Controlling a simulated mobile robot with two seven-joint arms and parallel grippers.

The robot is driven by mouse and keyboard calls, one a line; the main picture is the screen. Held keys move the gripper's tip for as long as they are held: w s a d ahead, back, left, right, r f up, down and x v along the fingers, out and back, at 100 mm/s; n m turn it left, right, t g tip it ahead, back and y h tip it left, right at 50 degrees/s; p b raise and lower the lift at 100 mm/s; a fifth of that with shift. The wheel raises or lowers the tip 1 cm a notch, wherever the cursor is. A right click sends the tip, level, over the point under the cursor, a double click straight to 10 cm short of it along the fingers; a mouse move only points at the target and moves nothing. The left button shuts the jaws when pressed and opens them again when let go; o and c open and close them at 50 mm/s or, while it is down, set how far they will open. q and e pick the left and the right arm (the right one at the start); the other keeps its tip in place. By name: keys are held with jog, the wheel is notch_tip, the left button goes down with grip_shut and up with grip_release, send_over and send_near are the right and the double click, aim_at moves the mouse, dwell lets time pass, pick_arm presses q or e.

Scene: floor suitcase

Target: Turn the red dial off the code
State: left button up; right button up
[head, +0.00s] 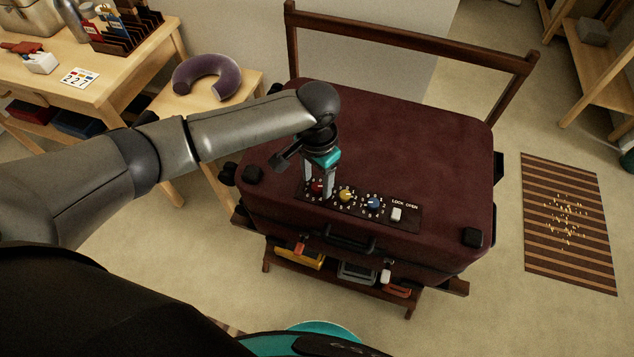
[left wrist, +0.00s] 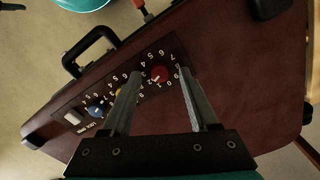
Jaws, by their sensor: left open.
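The red dial (head: 317,187) is at the left end of the dark lock panel on the maroon suitcase (head: 400,130). My left gripper (head: 318,192) points down over it with its fingers apart, one on either side of the dial. In the left wrist view the red dial (left wrist: 160,73) shows between the open fingertips, with numbers around it. I cannot tell whether the fingers touch it. The yellow dial (head: 346,195) and blue dial (head: 374,203) sit to its right, followed by the white lock slider (head: 397,214). My right gripper is not in view.
The suitcase lies on a wooden rack (head: 440,285) with a back rail. A neck pillow (head: 207,78) lies on a side table at left. A card reading 227 (head: 79,77) lies on the desk. A striped mat (head: 568,225) is on the floor at right.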

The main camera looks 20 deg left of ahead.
pick_arm(q)
jog(key=shift+f, duration=0.45)
jog(key=shift+c, duration=0.2)
grip_shut()
